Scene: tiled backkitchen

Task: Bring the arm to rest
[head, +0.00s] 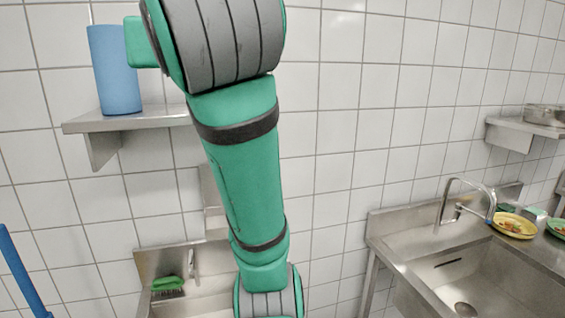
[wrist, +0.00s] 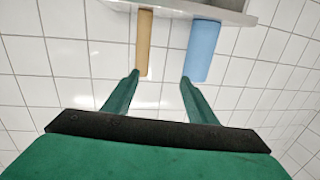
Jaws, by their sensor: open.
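My green and grey arm crosses the middle of the head view from top to bottom, in front of the tiled wall. Its gripper is outside the head view. In the wrist view my gripper (wrist: 158,84) shows two green fingers spread apart, with nothing between them but wall tiles and the lower end of a tan roll further off. The gripper is open and empty.
A wall shelf (head: 125,122) holds a blue roll (head: 116,70); the wrist view shows the blue roll (wrist: 204,50) beside a tan roll (wrist: 145,42). A green brush (head: 168,286) lies at a small basin. At right are a steel sink (head: 470,275), a faucet (head: 462,190) and plates with food (head: 514,226).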

